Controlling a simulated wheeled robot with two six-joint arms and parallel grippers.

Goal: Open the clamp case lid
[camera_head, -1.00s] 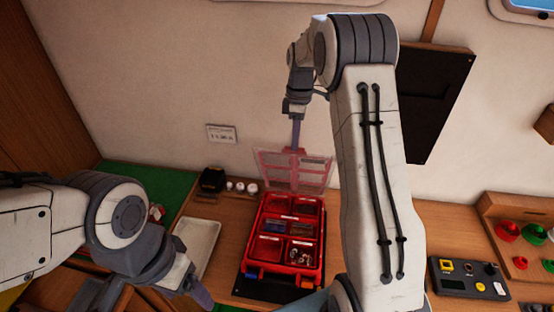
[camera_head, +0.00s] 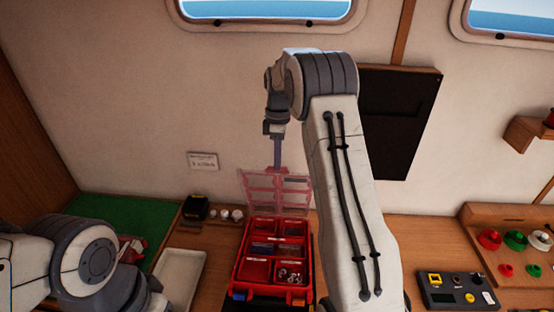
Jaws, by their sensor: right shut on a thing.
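The red clamp case (camera_head: 235,272) stands on the wooden bench, with its compartments showing and small metal parts in the front right one. Its clear red-framed lid (camera_head: 262,198) stands raised at the back of the case. My right gripper (camera_head: 277,166) is at the lid's upper edge, pointing down, with its jaws shut on the lid; the fingertips are small in the view. My left arm comes in at the lower left, and its gripper is cut off by the bottom edge.
A pale tray (camera_head: 180,278) lies left of the case. A black box (camera_head: 196,207) and small white items (camera_head: 224,214) stand behind it. A control box (camera_head: 456,291) and a rack with red, green and white rings (camera_head: 515,241) are at the right.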

